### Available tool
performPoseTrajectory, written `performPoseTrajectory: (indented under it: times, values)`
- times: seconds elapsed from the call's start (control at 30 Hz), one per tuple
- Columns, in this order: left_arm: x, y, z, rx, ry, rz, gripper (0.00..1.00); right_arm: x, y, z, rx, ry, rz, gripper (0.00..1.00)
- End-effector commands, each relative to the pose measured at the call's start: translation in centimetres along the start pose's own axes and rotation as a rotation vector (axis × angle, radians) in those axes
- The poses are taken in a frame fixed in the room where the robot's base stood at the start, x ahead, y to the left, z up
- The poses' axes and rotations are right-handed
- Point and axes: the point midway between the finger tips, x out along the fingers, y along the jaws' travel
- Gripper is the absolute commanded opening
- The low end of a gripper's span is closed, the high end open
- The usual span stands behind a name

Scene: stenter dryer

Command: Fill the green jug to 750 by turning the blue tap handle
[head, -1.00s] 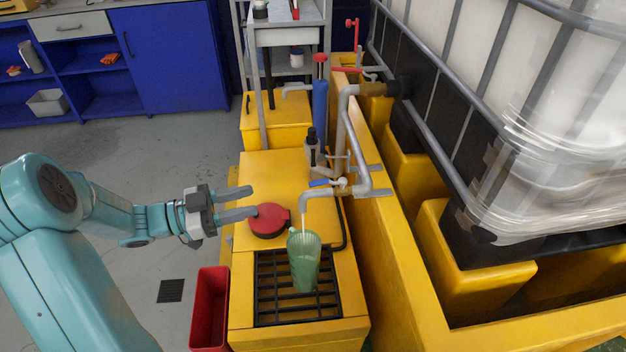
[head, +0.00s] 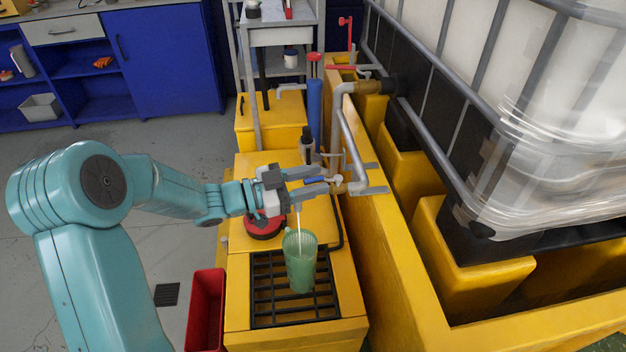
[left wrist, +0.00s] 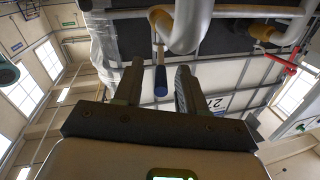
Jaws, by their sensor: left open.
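The green jug (head: 301,262) stands on the black grate, below the spout. A thin pale stream (head: 298,216) falls into it; the level and its marks are too small to read. The blue tap handle (head: 315,180) sits at the tap on the grey pipe. My left gripper (head: 324,180) is open, with its fingers on either side of the handle. The left wrist view shows the blue handle (left wrist: 160,82) between the two fingers (left wrist: 156,85), apart from both. The gripper hides part of the spout. My right gripper is not in view.
A red round lid (head: 264,228) lies on the yellow bench (head: 237,285) under my left gripper. A grey bottle (head: 307,150) stands behind the tap. The black grate (head: 262,297) has free room left of the jug. A red bin (head: 207,310) stands at the left.

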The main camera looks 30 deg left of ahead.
Motion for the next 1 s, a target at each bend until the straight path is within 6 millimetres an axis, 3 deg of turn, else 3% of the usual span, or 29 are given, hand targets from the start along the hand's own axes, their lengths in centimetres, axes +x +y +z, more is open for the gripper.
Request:
performPoseTrajectory:
  times: [0.33, 0.37, 0.47, 0.5, 1.0]
  values:
    - [0.6, -0.1, 0.0, 0.000, 0.000, -0.001, 0.41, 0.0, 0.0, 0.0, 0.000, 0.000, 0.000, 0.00]
    - [0.5, -0.1, 0.0, 0.000, 0.000, -0.001, 0.37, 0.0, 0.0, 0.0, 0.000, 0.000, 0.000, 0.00]
    - [0.5, 0.0, 0.0, 0.000, 0.000, -0.001, 0.05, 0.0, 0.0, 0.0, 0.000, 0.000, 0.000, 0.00]
    - [0.5, 0.0, 0.0, 0.000, 0.000, -0.001, 0.00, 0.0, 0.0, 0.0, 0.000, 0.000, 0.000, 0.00]
    - [1.6, 0.6, 0.0, 0.000, -0.002, -0.010, 0.00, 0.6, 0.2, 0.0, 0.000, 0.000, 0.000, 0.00]
